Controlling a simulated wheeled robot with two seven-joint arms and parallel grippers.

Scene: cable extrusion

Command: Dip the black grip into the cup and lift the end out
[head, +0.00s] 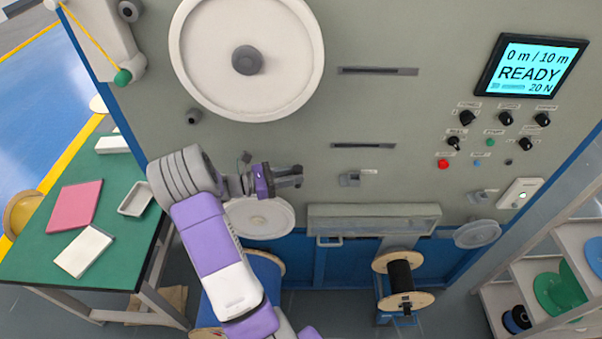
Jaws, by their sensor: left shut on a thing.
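My left gripper (290,176) is in front of the machine's grey panel, left of the middle of the head view. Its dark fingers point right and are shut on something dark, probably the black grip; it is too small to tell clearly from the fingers. A small grey fitting (350,179) with a label is on the panel just right of the fingertips, with a gap between. A similar fitting (480,196) is farther right. I cannot make out which thing is the cup. My right gripper is not in view.
A large white wheel (205,65) is above my gripper and a smaller white disc (258,219) is below it. A long grey trough (374,219) and a black cable spool (400,276) are lower right. A green table (30,262) stands left; shelves (502,297) stand right.

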